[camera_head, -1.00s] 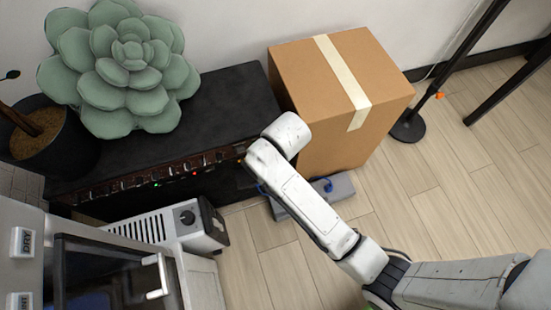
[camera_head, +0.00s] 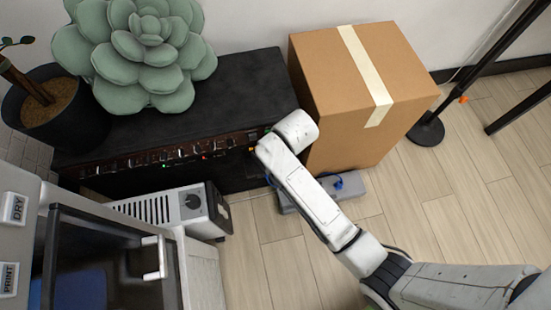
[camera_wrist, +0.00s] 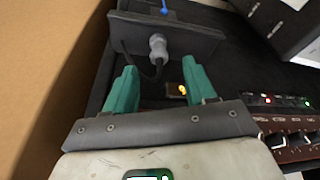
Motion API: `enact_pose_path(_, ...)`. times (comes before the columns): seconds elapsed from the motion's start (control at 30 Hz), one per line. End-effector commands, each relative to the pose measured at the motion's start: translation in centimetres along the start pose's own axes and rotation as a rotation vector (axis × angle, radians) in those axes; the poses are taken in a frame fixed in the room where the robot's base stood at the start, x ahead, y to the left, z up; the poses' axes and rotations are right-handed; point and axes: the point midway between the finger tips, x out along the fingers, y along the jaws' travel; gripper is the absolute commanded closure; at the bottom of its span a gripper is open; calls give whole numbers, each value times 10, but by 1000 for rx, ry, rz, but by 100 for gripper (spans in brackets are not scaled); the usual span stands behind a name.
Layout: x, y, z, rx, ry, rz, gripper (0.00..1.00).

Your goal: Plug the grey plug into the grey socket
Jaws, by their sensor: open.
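In the wrist view my gripper (camera_wrist: 157,72) is open, with its two green fingers spread and nothing between their tips. A grey plug (camera_wrist: 158,46) with a thin black cable lies ahead of the fingertips, against a dark grey panel (camera_wrist: 185,38). I cannot tell whether it is seated there or only rests on it. No grey socket can be clearly made out. A small part with a glowing orange light (camera_wrist: 176,90) shows between the fingers, nearer to the palm. In the head view my arm hides the gripper and the plug.
A cardboard box (camera_head: 335,70) stands close beside the arm. A black rack (camera_head: 235,100) with lit controls and a succulent (camera_head: 140,50) on top is to the left. A grey block (camera_head: 352,187) with a blue cord lies on the floor.

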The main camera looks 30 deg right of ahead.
Motion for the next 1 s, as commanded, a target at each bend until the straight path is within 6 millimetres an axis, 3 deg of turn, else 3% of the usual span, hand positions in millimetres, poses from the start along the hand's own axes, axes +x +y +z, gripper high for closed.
enact_pose_path(0.23, 3, 0, 0, 0, 0, 0, 45)
enact_pose_path(0.6, 49, 2, 0, 1, 0, 0, 45)
enact_pose_path(1.0, 51, 2, 0, 1, 0, 0, 45)
